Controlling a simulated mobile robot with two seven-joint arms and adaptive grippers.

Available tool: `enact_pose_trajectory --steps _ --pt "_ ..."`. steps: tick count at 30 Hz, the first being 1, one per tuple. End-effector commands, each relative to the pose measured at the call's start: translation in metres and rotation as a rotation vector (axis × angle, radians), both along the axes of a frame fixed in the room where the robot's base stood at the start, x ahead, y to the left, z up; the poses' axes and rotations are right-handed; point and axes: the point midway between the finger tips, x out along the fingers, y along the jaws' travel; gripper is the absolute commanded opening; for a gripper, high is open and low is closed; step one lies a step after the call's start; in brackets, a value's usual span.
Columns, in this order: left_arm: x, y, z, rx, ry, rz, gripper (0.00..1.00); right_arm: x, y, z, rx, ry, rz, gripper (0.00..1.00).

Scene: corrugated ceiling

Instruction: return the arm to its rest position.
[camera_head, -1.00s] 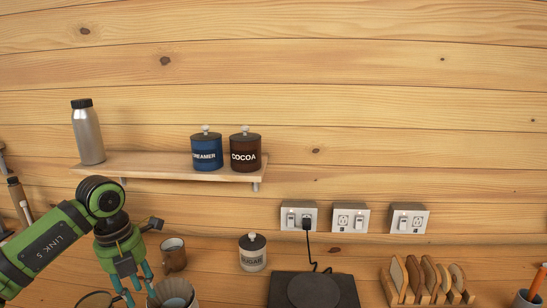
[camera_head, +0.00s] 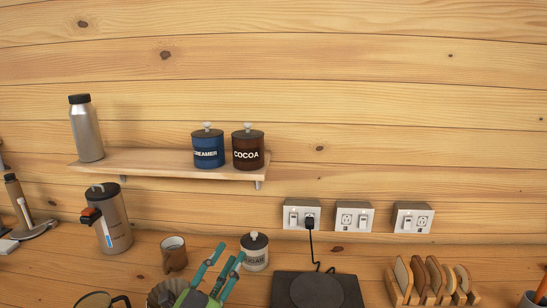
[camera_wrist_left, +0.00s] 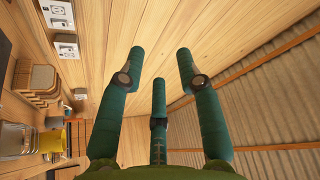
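My left gripper (camera_head: 222,268) shows at the bottom edge of the head view, with its teal fingers pointing up in front of the counter. It is in front of the sugar jar (camera_head: 254,252) and overlaps it slightly in the picture. In the left wrist view the fingers (camera_wrist_left: 159,62) are spread apart with nothing between them, facing the wooden wall and corrugated ceiling. Most of the left arm is below the head view. My right gripper is in no view.
A shelf (camera_head: 128,159) holds a bottle (camera_head: 86,130), a creamer jar (camera_head: 207,149) and a cocoa jar (camera_head: 247,151). On the counter are a steel canister (camera_head: 114,222), a brown mug (camera_head: 173,254), a dripper (camera_head: 160,292), a hot plate (camera_head: 316,291) and a rack (camera_head: 405,289).

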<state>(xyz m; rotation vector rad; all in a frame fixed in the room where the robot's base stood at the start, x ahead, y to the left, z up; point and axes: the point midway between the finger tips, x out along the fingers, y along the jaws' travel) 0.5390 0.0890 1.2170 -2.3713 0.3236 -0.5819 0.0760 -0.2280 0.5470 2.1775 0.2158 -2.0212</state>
Motion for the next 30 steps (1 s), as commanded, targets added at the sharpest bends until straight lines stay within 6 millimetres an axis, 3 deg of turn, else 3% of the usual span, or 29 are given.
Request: enact_pose_trajectory --steps 3,6,9,12,18,25,26,30 --pt "-0.012 0.052 -0.074 -0.159 0.338 0.215 0.35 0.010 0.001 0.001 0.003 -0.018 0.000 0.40" --pt "-0.042 0.082 -0.137 -0.236 0.615 0.353 0.35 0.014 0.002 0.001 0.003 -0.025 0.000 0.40" --pt "-0.084 0.100 -0.193 -0.279 0.872 0.452 0.35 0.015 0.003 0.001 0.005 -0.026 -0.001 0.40" --pt "-0.127 0.107 -0.231 -0.298 1.080 0.510 0.35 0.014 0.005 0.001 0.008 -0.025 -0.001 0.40" --pt "-0.199 0.110 -0.274 -0.304 1.378 0.567 0.35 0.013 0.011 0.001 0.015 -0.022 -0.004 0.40" --pt "-0.274 0.106 -0.297 -0.292 1.653 0.588 0.35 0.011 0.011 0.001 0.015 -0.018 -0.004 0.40" --pt "-0.280 0.106 -0.301 -0.290 1.679 0.589 0.35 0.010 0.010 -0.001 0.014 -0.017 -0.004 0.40" --pt "-0.268 0.105 -0.347 -0.281 1.682 0.593 0.35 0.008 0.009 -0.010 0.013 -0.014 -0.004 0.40"
